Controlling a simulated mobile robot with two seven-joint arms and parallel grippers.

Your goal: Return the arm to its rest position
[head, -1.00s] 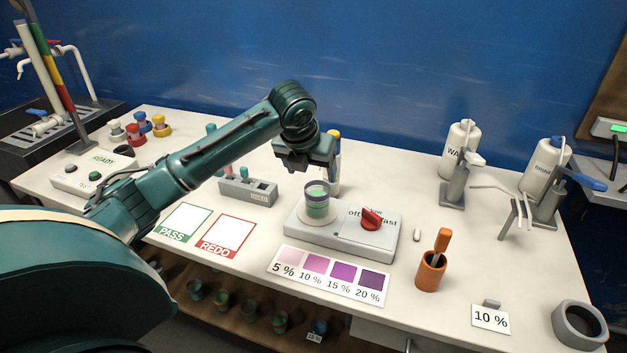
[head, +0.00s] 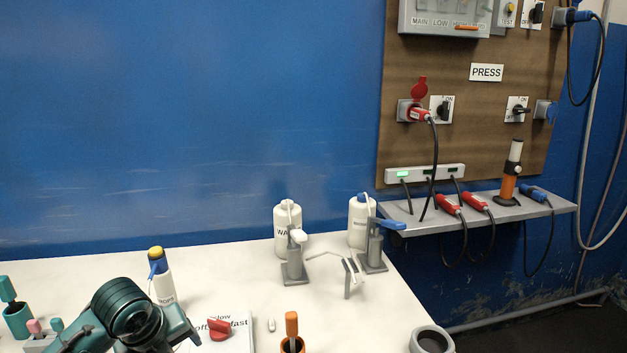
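My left arm comes in at the lower left of the head view, its green wrist joint over the table. The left gripper (head: 160,338) is at the bottom edge, partly cut off, and its fingertips do not show clearly. It is just left of the stirrer (head: 240,335) with the red knob (head: 219,329). The beaker is hidden or out of frame. My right gripper is not in view.
A white dropper bottle (head: 162,284) stands behind the arm. Two white bottles (head: 287,220) with grey stands are at the back of the table. An orange holder (head: 292,345) and a grey ring (head: 431,340) are in front. A wall panel (head: 470,120) and shelf (head: 500,213) are at right.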

